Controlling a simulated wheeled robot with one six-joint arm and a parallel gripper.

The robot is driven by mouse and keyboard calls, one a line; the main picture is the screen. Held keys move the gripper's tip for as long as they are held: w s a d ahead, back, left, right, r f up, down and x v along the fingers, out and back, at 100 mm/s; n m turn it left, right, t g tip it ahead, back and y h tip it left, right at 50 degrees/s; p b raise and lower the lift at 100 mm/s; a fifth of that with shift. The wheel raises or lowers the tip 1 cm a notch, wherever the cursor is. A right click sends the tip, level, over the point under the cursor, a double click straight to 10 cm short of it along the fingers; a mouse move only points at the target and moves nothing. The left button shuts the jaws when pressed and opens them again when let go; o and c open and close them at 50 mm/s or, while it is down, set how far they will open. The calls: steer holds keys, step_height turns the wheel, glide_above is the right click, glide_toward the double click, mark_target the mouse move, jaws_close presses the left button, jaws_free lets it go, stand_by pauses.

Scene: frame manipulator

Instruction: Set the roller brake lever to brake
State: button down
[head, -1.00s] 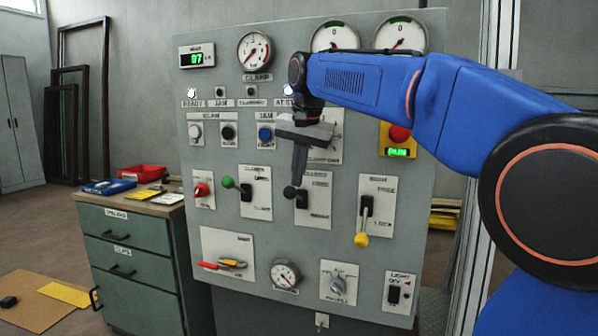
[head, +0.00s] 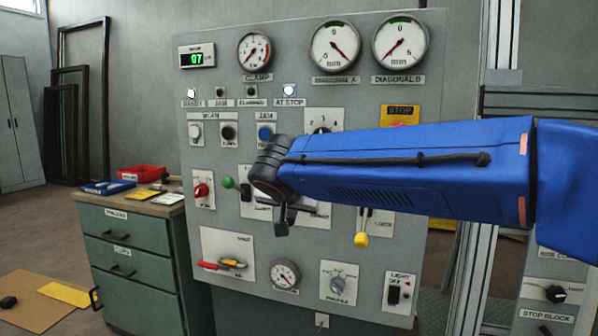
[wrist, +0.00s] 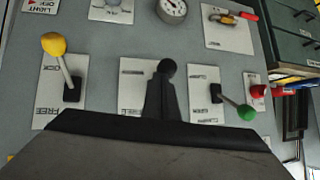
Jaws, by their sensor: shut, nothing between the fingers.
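The black-knobbed lever (head: 281,229) is on the middle plate of the lever row, and I take it as the roller brake lever. Its knob hangs low, below my wrist, in the head view. In the wrist view, which is upside down, the black knob (wrist: 166,68) shows just beyond my fingertips. My gripper (wrist: 162,92) is shut and empty, in front of the middle plate (wrist: 130,75). The fingers hide the lever's stem and pivot. I cannot tell whether they touch it. In the head view my wrist hides the gripper.
A yellow-knobbed lever (head: 361,240) hangs down at the right, and a green-knobbed lever (head: 228,182) points up-left at the left. Below are a gauge (head: 285,273), a rotary knob (head: 338,284) and a light switch (head: 394,293). A drawer cabinet (head: 130,262) stands left of the panel.

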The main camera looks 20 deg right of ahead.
steer(key=shift+f, duration=1)
steer(key=shift+r, duration=0.85)
